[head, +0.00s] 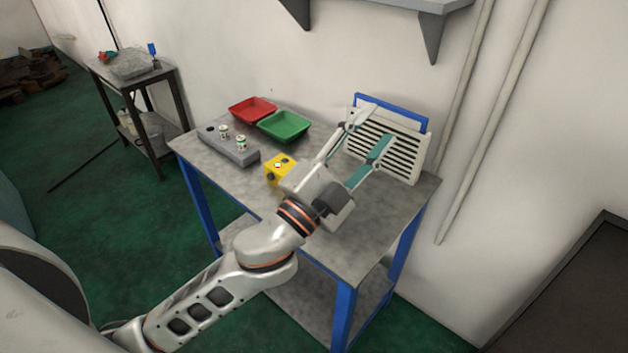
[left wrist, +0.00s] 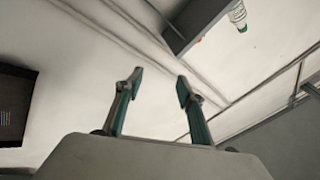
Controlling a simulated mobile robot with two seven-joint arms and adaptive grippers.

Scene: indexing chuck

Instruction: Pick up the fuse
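Two small white-and-green cylinders, which look like fuses (head: 241,142), stand upright in a grey block (head: 243,159) at the left of the table. Which one the task means, I cannot tell. My left gripper (head: 373,128) is open and empty, to the right of the block and in front of the slatted panel. In the left wrist view, its two fingers (left wrist: 159,86) are wide apart with only wall between them. My right gripper is not in view.
A yellow box (head: 280,169) with a black knob sits right of the block. Red (head: 253,109) and green (head: 285,125) trays are behind. A slatted panel (head: 398,147) stands at the table's right. A wall shelf (head: 413,4) hangs above.

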